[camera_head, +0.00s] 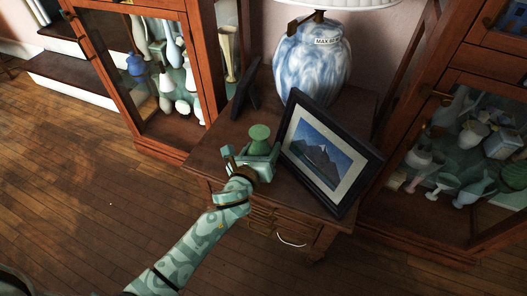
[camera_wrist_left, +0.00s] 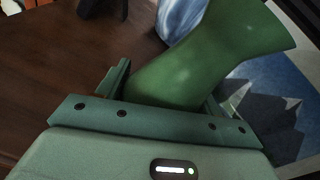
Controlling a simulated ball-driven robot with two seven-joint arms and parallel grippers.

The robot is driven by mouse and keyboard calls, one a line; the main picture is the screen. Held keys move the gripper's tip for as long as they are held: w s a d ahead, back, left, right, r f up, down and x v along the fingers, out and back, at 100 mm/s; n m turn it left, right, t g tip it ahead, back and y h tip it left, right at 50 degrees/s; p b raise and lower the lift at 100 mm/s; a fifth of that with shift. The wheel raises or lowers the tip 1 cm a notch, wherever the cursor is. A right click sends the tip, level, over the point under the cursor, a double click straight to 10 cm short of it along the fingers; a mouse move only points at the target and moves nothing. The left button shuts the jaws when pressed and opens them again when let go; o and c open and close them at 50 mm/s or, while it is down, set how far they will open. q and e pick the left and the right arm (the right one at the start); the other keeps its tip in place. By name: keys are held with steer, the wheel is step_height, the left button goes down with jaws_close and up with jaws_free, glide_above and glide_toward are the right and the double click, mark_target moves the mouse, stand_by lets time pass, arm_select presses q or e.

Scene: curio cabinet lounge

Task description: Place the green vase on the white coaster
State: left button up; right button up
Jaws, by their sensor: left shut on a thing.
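The green vase (camera_head: 260,132) is in my left gripper (camera_head: 257,152), over the front part of the small wooden table (camera_head: 213,150). In the left wrist view the vase (camera_wrist_left: 210,55) stands up between the two fingers of the left gripper (camera_wrist_left: 172,92), with its flared end toward the upper right. The gripper is shut on its lower part, which the gripper hides. I cannot tell whether the vase touches the tabletop. I see no white coaster in either view. My right gripper is not in view.
A framed mountain picture (camera_head: 322,152) stands close right of the vase. A blue and white lamp (camera_head: 312,65) stands behind, and a dark frame (camera_head: 244,90) stands behind left. Glass cabinets (camera_head: 165,125) flank the table. Bare tabletop shows left of the gripper.

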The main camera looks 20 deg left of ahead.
arm_select(q)
steer(key=shift+s+r, duration=0.1)
steer(key=shift+r, duration=0.05)
steer(key=o, duration=1.2)
